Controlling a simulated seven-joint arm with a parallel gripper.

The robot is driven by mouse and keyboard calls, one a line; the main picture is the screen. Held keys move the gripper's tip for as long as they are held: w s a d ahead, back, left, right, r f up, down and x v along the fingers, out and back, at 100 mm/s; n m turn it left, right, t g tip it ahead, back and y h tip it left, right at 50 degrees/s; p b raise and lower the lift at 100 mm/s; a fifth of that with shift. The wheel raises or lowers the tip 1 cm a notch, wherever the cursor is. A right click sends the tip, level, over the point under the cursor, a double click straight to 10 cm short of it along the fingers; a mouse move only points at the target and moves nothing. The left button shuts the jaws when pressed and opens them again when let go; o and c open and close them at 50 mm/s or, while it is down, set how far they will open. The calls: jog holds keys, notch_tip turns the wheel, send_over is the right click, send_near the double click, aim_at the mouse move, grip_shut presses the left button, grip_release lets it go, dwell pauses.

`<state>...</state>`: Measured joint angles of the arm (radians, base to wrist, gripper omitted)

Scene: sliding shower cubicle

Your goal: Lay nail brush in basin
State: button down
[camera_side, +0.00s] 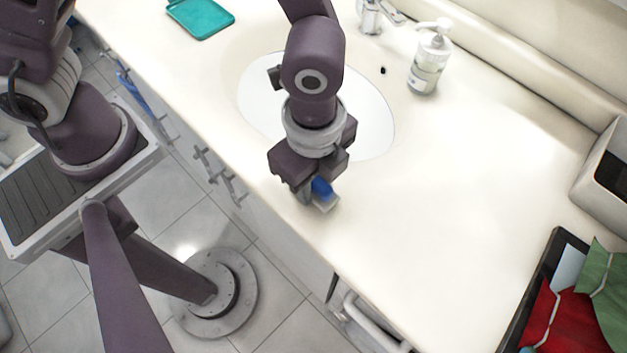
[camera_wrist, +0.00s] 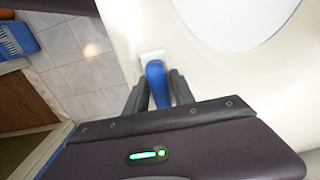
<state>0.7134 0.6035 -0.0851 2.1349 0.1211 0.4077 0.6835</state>
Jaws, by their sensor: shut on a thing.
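The nail brush (camera_side: 323,193) has a blue back and a whitish bristle side. My gripper (camera_side: 308,196) is shut on it, over the counter at the near side of the basin. In the wrist view the blue brush (camera_wrist: 156,83) sits between the two dark fingers of my gripper (camera_wrist: 161,90), with its pale end (camera_wrist: 151,56) pointing away. The basin (camera_side: 368,122) is a white oval sunk in the counter, partly hidden behind my arm. Its rim and bowl also show in the wrist view (camera_wrist: 235,20). I cannot tell whether the brush touches the counter.
A soap dispenser (camera_side: 429,62) and a tap (camera_side: 370,18) stand behind the basin. A teal tray (camera_side: 201,17) lies at the far left. A dark tray (camera_side: 541,290) with red and green cloths is at the lower right. The counter (camera_side: 450,170) between is clear.

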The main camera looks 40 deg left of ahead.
jog(key=r, duration=0.9)
jog(key=shift+w+a, duration=0.1)
jog(key=shift+w, duration=0.15)
jog(key=w+a+r+n, duration=0.3)
jog(key=w+a+n, duration=0.6)
jog(key=a, duration=0.1)
jog(key=w+a+r+n, duration=0.4)
jog(key=w+a+n, duration=0.5)
jog(key=f, duration=2.3)
jog(key=shift+s+a+f, duration=0.1)
jog(key=shift+a+f, duration=0.2)
jog(key=shift+f, duration=2.4)
jog(key=shift+f, duration=0.1)
jog(key=c, duration=1.1)
grip_release()
jog(key=shift+o, duration=0.2)
